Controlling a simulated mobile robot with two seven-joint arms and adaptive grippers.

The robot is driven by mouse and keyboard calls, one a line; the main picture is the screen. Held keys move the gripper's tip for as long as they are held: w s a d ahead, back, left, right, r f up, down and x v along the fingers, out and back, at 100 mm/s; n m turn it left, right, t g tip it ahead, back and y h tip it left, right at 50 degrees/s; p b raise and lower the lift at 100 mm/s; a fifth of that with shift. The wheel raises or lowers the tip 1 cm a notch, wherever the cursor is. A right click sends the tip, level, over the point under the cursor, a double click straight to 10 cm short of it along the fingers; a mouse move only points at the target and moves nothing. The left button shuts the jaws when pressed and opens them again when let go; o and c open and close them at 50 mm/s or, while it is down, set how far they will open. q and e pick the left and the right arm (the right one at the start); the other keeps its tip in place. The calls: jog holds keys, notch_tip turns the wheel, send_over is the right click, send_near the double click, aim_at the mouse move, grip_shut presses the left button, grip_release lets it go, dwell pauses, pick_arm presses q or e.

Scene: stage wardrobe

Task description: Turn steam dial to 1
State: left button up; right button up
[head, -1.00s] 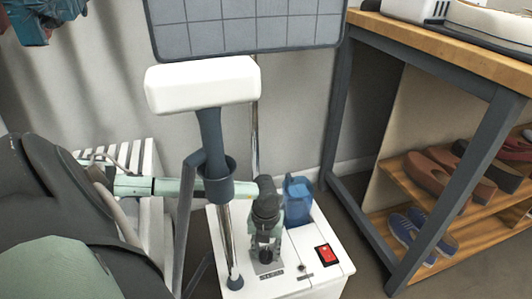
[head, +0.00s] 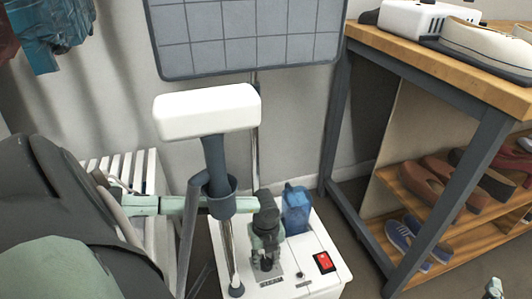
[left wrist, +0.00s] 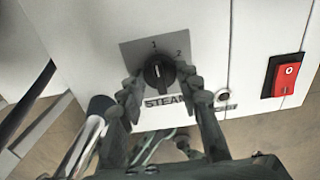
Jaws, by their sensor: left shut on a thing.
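The steam dial (left wrist: 158,73) is a black round knob on a grey plate on the white steamer base. The plate shows a 1 at the top and a 2 to its upper right, with STEAM lettered below. A pale mark on the knob points roughly up, towards the 1. My left gripper (left wrist: 163,82) has a finger on each side of the knob and is shut on it. In the head view my left gripper (head: 266,262) points down at the base and hides the dial. A small greenish part at the bottom right edge seems to be of my right arm.
The red power switch (head: 323,262) is right of the dial. A blue water tank (head: 296,209) stands behind it. The steamer pole (head: 229,250) and its white head (head: 207,111) rise close to my left arm. A shoe rack bench (head: 448,61) stands at the right.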

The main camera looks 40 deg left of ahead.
aim_at(266, 260)
pick_arm(q)
jog(key=o, duration=1.2)
jog(key=shift+c, duration=0.2)
notch_tip(266, 260, up, 12)
